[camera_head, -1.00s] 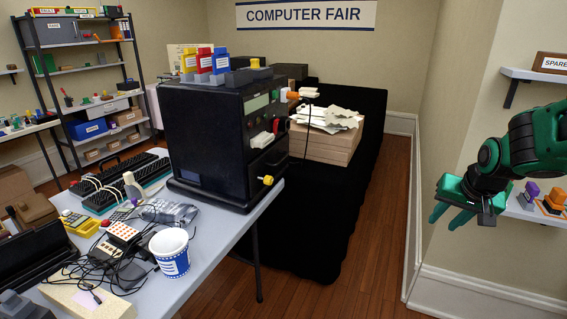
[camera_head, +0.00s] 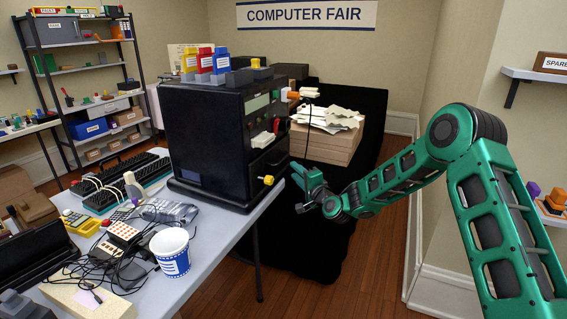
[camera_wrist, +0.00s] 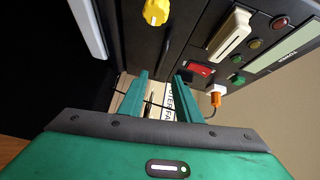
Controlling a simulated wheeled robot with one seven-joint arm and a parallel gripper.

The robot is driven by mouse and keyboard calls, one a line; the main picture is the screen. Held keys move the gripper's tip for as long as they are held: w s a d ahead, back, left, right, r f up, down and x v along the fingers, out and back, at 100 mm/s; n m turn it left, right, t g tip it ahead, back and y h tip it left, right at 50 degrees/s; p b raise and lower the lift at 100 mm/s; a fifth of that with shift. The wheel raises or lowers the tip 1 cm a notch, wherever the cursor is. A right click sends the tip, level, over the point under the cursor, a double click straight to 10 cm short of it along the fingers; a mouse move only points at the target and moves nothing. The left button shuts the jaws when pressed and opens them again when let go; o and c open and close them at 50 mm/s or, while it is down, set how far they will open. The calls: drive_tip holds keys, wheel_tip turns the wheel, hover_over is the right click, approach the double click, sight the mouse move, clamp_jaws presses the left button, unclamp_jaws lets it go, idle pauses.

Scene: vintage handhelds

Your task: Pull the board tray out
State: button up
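A large black machine (camera_head: 205,135) stands on the grey table, its control face turned right toward my gripper. The lower part of that face has a yellow knob (camera_head: 266,180) and a dark slot or panel line, where I take the board tray to be. In the wrist view the yellow knob (camera_wrist: 156,12) and a dark bar-like handle (camera_wrist: 166,48) show on the black face. My gripper (camera_head: 298,174) is just right of this face, apart from the knob. In the wrist view my gripper (camera_wrist: 163,78) has its two green fingers apart with nothing between them.
A red switch (camera_wrist: 199,70), a white lever (camera_wrist: 231,34) and an orange plug with a cable (camera_wrist: 215,98) lie close by on the face. A paper cup (camera_head: 170,250) stands near the table edge.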

sight(283, 159)
drive_tip(key=w+a+m+t, duration=0.1)
drive_tip(key=w+a, duration=0.1)
drive_tip(key=w, duration=0.1)
drive_tip(key=w+a+m, duration=0.1)
drive_tip(key=w+a, duration=0.1)
drive_tip(key=w, duration=0.2)
drive_tip(key=w+a+m+t+h, duration=0.1)
drive_tip(key=w+a+m, duration=0.1)
drive_tip(key=w, duration=0.2)
drive_tip(key=shift+a+f+t, duration=0.1)
drive_tip(key=shift+a+t, duration=0.05)
drive_tip(key=shift+t, duration=0.15)
drive_tip(key=shift+c, duration=0.4)
clamp_jaws()
